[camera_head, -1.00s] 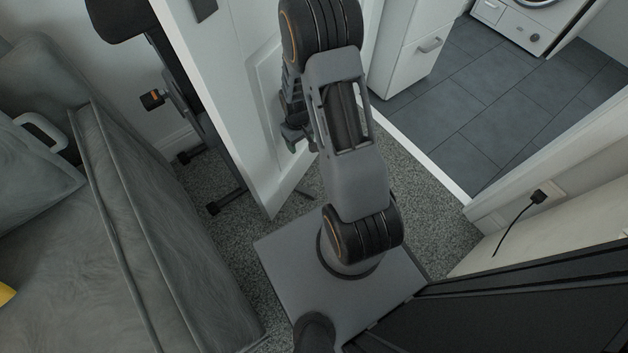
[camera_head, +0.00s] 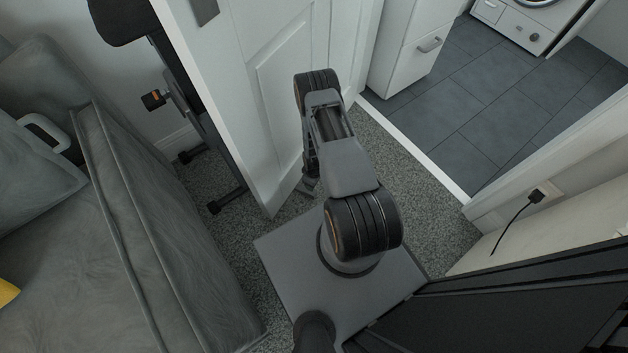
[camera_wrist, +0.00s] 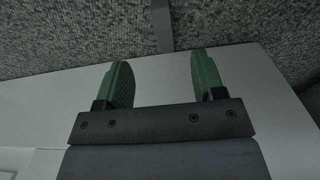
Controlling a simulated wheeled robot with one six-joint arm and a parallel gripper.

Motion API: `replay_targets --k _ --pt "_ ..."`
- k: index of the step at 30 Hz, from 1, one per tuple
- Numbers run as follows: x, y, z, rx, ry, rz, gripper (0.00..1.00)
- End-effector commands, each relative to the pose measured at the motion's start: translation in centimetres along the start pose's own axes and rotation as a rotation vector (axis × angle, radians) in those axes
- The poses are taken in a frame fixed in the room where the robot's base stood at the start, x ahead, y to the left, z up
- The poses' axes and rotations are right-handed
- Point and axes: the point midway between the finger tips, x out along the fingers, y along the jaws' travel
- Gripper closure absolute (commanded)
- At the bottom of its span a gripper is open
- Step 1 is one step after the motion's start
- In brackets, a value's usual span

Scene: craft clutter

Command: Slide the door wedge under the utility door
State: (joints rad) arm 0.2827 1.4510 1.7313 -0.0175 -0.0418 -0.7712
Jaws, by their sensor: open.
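The utility door (camera_head: 270,90) is white and panelled and stands ajar, its lower edge just above the carpet. In the wrist view its pale face (camera_wrist: 45,115) fills the area behind and beside my fingers. A narrow grey strip (camera_wrist: 162,25), seemingly the door wedge, lies on the carpet at the top of the wrist view, its near end at the door's edge. Whether any of it is under the door, I cannot tell. My gripper (camera_wrist: 157,75) is open and empty, its green fingers apart and short of the strip. In the head view my arm largely hides that spot.
A grey sofa (camera_head: 140,240) stands on the left. Dark exercise equipment (camera_head: 200,125) is behind the door. A doorway at the right leads to dark floor tiles (camera_head: 490,120), a white cabinet (camera_head: 405,50) and a washing machine (camera_head: 525,20). Carpet (camera_head: 440,220) is clear to my right.

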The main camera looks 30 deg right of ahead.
Motion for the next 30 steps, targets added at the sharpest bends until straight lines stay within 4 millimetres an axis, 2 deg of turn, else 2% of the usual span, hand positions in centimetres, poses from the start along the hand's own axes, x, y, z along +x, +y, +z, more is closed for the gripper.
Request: replay_targets --k 5,10,24,30 --pt "0.1 0.0 0.0 0.001 -0.001 -0.001 0.37" --pt "1.3 -0.1 0.0 0.001 -0.002 -0.002 0.37" --pt "9.5 -0.1 0.1 0.001 -0.003 -0.002 0.37" --pt "12.1 -0.1 0.1 0.001 -0.003 -0.002 0.37"
